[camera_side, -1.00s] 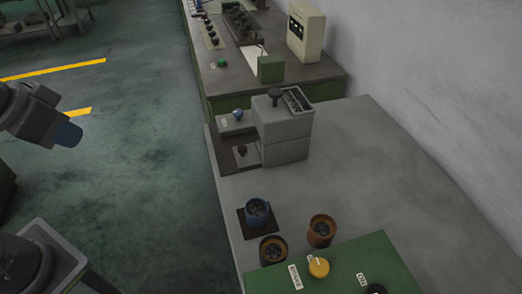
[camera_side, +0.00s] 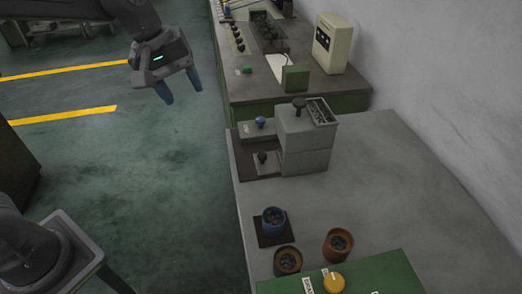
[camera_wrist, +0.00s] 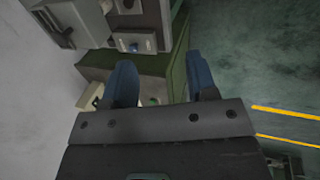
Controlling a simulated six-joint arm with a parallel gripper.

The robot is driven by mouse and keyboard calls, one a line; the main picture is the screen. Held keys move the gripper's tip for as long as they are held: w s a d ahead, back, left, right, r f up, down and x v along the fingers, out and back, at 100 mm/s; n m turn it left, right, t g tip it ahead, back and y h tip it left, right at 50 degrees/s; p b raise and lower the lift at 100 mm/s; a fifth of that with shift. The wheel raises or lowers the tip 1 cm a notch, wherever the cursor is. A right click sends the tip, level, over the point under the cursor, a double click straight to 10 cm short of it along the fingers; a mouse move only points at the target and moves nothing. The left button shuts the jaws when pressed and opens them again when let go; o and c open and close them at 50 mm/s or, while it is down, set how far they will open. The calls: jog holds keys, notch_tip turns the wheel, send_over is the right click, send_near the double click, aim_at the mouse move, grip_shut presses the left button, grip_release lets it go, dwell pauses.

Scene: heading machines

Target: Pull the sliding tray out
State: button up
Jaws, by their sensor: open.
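A grey block-shaped machine (camera_side: 305,140) stands on the grey table, with a black knob on top. Two light grey tray plates stick out of its left side: an upper one (camera_side: 248,132) with a blue knob (camera_side: 260,122), and a lower one (camera_side: 268,169) with a dark knob (camera_side: 262,157). I cannot tell which is the sliding tray. The blue-knobbed plate also shows in the wrist view (camera_wrist: 122,38). My gripper (camera_side: 182,93) is open and empty, above the floor to the left of the machine, well apart from it. Its blue fingers also show in the wrist view (camera_wrist: 161,84).
A blue cup (camera_side: 274,221) on a dark mat and two brown cups (camera_side: 338,243) (camera_side: 288,261) stand nearer on the table. A green panel (camera_side: 375,275) with a yellow knob lies in front. A green-sided bench (camera_side: 290,90) with a cream box (camera_side: 332,42) stands behind.

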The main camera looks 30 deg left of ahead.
jog(key=w+d+f+n+g+h, duration=0.1)
jog(key=w+d+f+n, duration=0.1)
jog(key=w+f+n, duration=0.3)
jog(key=n+g+h, duration=0.1)
jog(key=n, duration=0.2)
send_near(262, 154)
jog(key=x, duration=0.9)
jog(key=shift+s+r, duration=0.1)
grip_shut()
